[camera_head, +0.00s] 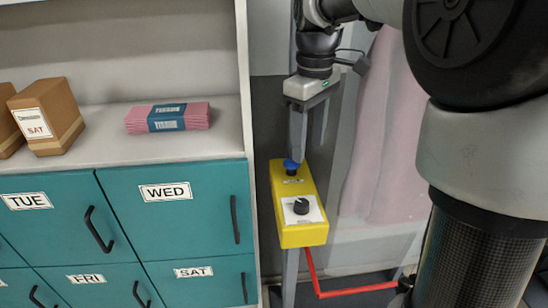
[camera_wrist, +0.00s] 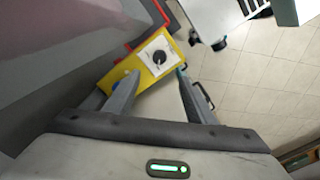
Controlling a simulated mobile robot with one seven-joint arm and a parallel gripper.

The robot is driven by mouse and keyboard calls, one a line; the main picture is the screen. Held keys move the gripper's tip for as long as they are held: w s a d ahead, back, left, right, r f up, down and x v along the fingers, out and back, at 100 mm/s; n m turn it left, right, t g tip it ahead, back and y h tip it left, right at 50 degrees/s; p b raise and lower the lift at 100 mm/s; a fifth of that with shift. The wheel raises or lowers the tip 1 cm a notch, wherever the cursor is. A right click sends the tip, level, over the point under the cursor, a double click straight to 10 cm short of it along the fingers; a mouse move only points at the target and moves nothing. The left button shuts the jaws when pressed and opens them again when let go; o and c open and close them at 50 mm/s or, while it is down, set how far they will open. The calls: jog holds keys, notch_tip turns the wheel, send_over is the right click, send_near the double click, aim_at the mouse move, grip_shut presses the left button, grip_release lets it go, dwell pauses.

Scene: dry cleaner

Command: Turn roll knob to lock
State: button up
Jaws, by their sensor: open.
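A yellow control box (camera_head: 302,236) on a grey post carries a black roll knob (camera_head: 301,206) on a white plate and a blue button (camera_head: 291,164) above it. My gripper (camera_head: 307,145) points down over the button end of the box, with its fingers apart and nothing between them. In the head view one fingertip overlaps the blue button; I cannot tell whether they touch. In the wrist view the knob (camera_wrist: 159,58) shows just beyond the open fingertips (camera_wrist: 157,74), on its white plate. The gripper is not around the knob. The knob's marks are too small to read.
Teal lockers (camera_head: 173,215) with black handles stand left of the box. A shelf above them (camera_head: 85,152) holds brown boxes (camera_head: 49,117) and a pink folded bundle (camera_head: 168,117). A red bar (camera_head: 350,291) runs low at right, and a pink garment (camera_head: 385,140) hangs behind.

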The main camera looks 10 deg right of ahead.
jog(key=b, duration=0.2)
send_near(302, 202)
notch_tip(302, 202, down, 9)
jog(key=shift+s+r, duration=0.1)
jog(key=shift+r, duration=0.05)
jog(key=c, duration=1)
jog(key=shift+c, duration=0.2)
